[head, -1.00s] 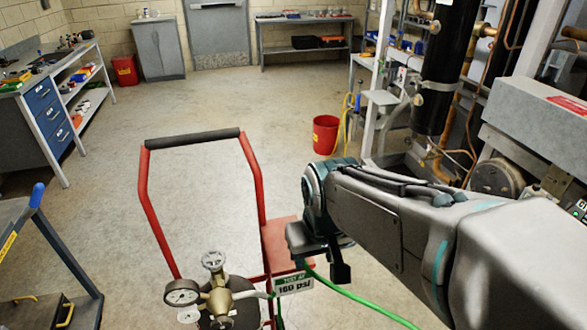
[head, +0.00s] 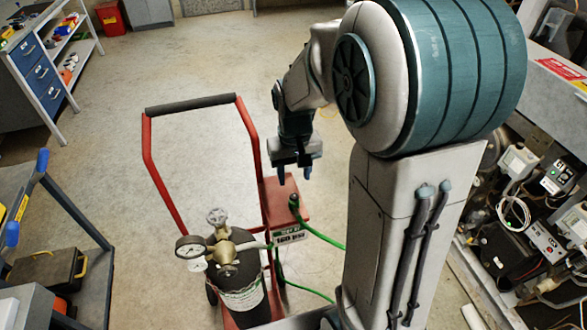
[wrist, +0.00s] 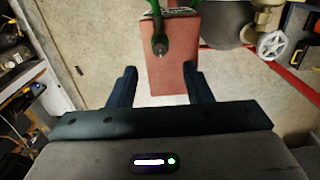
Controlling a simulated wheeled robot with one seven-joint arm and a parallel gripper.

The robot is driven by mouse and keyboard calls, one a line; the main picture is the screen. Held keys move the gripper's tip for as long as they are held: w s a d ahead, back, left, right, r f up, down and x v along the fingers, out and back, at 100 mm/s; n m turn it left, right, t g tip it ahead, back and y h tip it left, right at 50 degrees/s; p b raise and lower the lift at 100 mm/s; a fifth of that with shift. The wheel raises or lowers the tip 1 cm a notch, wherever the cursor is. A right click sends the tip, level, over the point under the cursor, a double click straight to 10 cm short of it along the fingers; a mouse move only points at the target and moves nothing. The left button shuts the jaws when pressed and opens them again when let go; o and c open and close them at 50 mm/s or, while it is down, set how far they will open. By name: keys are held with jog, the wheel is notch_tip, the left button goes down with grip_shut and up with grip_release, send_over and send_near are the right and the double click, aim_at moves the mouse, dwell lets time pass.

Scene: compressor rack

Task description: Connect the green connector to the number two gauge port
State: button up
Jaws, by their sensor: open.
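My gripper (head: 294,178) is open and empty, above the connector and pointing down. In the wrist view my gripper's two fingers (wrist: 158,84) are spread wide, with the connector ahead between their lines and apart from them. The number two gauge port cannot be made out in either view.
The red cart (head: 250,130) carries a dark cylinder with a gauge (head: 189,247) and valve (head: 217,216), left of my gripper. A blue-handled cart (head: 62,200) stands at the left. Rack equipment (head: 520,210) fills the right. Open floor (head: 200,90) lies behind the red cart.

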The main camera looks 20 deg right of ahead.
aim_at(294, 196)
notch_tip(294, 196, down, 10)
jog(key=b, duration=0.7)
jog(key=shift+r, duration=0.1)
jog(key=c, duration=0.9)
